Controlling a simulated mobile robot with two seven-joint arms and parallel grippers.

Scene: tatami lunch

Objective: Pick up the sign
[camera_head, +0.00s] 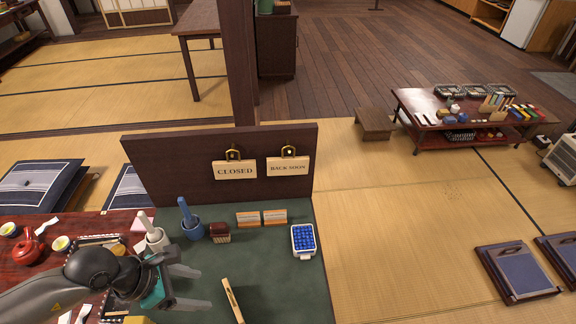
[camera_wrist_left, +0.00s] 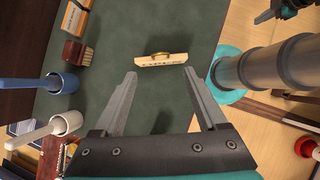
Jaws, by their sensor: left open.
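A pale wooden sign (camera_head: 232,300) lies on the green table mat (camera_head: 285,280), near the bottom of the head view. In the left wrist view the sign (camera_wrist_left: 162,61) shows dark lettering and a brass hanger on its upper edge. My left gripper (camera_head: 201,287) is open and empty, just left of the sign in the head view. In the left wrist view its fingers (camera_wrist_left: 160,75) point at the sign, which lies beyond the tips. Two similar signs, CLOSED (camera_head: 234,170) and BACK SOON (camera_head: 287,167), hang from brass hooks on the dark board (camera_head: 180,175).
A red teapot (camera_head: 27,249) is at left. The mat around the sign is clear.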

